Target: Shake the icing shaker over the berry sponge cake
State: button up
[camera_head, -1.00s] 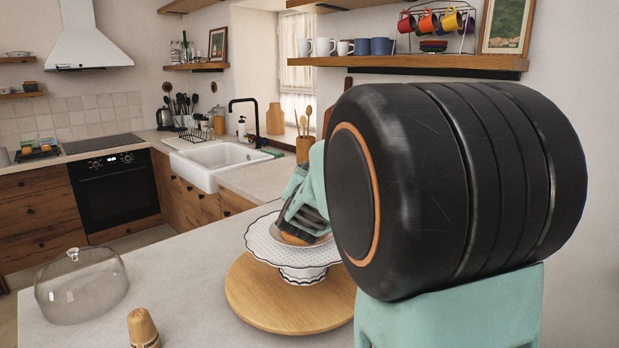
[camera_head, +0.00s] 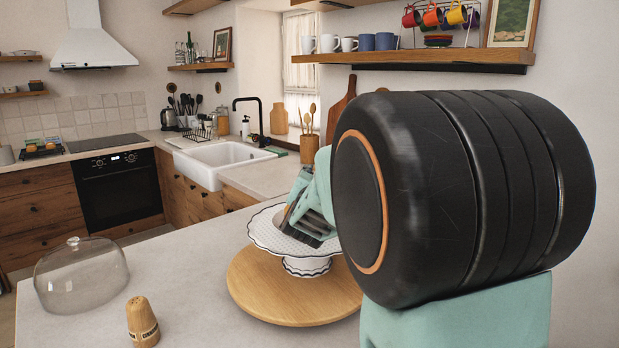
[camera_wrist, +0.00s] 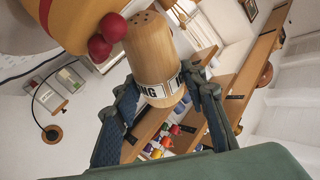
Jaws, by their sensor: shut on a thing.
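My gripper (camera_wrist: 160,100) is shut on the wooden icing shaker (camera_wrist: 154,60), gripping its sides near the lettered white band. The shaker's holed end points toward the berry sponge cake (camera_wrist: 75,75), whose red berries (camera_wrist: 107,36) show close beside that end in the wrist view. I cannot tell whether they touch. In the head view my gripper (camera_head: 310,218) is over the white cake stand (camera_head: 306,265) with its scalloped, dark-edged plate. My gripper and wrist hide most of the cake and shaker there. The stand rests on a round wooden board (camera_head: 262,296).
A second wooden shaker with a dark lettered band (camera_head: 142,322) stands upright at the counter's front. A glass dome (camera_head: 80,280) sits at the left. The counter (camera_head: 190,270) between dome and board is clear. A wall shelf (camera_head: 430,58) with mugs runs behind.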

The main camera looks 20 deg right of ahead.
notch_tip(320, 180, up, 4)
jog(key=p, duration=0.3)
jog(key=shift+f, duration=0.3)
notch_tip(320, 180, down, 4)
jog(key=b, duration=0.4)
jog(key=shift+f, duration=0.4)
notch_tip(320, 180, up, 5)
jog(key=p, duration=0.3)
jog(key=shift+f, duration=0.1)
jog(key=shift+w+d+y+p, duration=0.1)
jog(key=shift+y+p, duration=0.2)
jog(key=shift+p, duration=0.45)
